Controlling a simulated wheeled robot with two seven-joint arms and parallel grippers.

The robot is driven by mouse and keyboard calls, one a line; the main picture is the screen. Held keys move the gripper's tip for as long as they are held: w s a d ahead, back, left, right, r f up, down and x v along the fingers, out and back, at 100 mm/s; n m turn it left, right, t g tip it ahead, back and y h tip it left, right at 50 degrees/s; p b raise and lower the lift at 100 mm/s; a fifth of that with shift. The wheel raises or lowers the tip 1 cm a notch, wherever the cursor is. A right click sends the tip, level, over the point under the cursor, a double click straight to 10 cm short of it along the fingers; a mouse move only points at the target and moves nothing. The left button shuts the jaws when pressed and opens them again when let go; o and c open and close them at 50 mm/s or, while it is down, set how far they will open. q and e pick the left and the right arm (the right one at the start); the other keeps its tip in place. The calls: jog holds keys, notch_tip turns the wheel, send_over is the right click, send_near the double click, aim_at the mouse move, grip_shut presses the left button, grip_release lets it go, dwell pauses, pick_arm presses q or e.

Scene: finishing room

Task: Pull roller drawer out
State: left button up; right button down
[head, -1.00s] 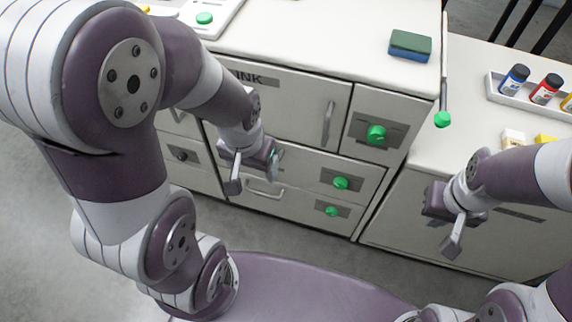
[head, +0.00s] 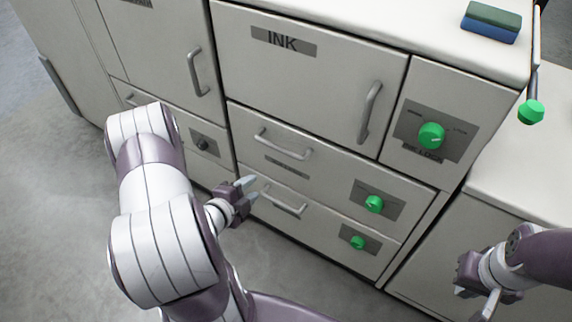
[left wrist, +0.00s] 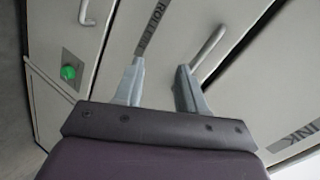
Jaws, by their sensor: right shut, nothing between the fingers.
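The roller drawer (head: 330,172) is the upper of two shut drawers under the INK door. A green knob (head: 374,204) is at the drawer's right. My left gripper (head: 248,189) is open and empty, in front of the drawers and below the roller handle. In the left wrist view, its fingers (left wrist: 160,66) point at the drawer front; contact cannot be told. My right gripper (head: 488,306) is shut and empty, low at right.
The lower drawer has a handle (head: 284,201) and green knob (head: 358,242). The INK door (head: 300,75) is shut, with a larger green knob (head: 432,135) at its right. A green-tipped lever (head: 531,111) hangs right. A sponge (head: 491,22) lies on top. Floor at left is clear.

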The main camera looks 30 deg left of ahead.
aim_at(278, 150)
pick_arm(q)
notch_tip(278, 150, up, 5)
jog(key=w+m+t+h, duration=0.1)
jog(key=w+m+t, duration=0.1)
jog(key=m+t, duration=0.15)
jog(key=shift+m+g, duration=0.25)
jog(key=shift+g, duration=0.2)
jog(key=b+x, duration=0.1)
jog(key=x, duration=0.4)
jog(key=b+x, duration=0.1)
jog(key=x, duration=0.5)
jog(key=shift+w+d+f, duration=0.15)
jog(key=shift+w+f, duration=0.05)
jog(key=shift+f, duration=0.1)
jog(key=shift+w, duration=0.5)
jog(key=shift+c, duration=0.3)
grip_shut()
